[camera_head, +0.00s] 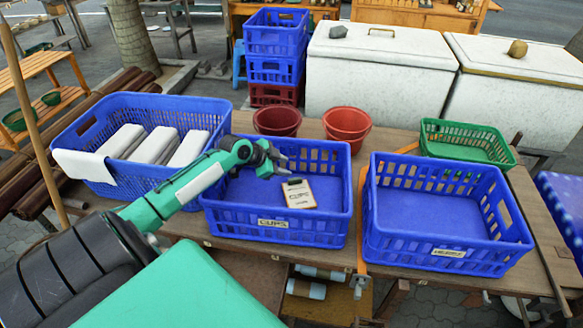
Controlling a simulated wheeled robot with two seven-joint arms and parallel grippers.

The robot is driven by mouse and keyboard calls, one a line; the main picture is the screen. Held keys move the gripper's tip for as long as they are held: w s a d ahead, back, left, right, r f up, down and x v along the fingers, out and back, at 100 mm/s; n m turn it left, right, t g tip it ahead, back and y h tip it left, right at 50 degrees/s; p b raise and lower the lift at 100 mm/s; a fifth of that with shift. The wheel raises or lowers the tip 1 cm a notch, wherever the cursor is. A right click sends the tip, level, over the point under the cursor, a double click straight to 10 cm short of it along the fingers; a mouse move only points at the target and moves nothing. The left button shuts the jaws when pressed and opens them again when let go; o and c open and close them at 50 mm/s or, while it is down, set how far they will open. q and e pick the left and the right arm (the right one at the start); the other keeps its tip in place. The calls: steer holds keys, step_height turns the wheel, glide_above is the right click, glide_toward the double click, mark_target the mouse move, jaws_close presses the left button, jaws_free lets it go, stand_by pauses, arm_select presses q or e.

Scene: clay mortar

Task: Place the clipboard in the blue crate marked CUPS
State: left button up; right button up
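The clipboard (301,197), a small board with a pale sheet and dark clip, is inside the blue crate marked CUPS (325,226), toward its right side. I cannot tell whether it lies flat or leans slightly. The crate stands on the table, with its white label on the front wall. My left gripper (282,157) is over the back left part of this crate, up and left of the clipboard and apart from it. Its fingers look spread and empty. My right gripper is not in view.
A second blue crate (450,250) with an unreadable label stands to the right. A blue basket (90,120) with white blocks stands left. Two red pots (346,124) and a green basket (466,139) stand behind. The table has little free room.

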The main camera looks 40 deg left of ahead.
arm_select(q)
steer(key=v, duration=0.6)
steer(key=shift+w, duration=0.1)
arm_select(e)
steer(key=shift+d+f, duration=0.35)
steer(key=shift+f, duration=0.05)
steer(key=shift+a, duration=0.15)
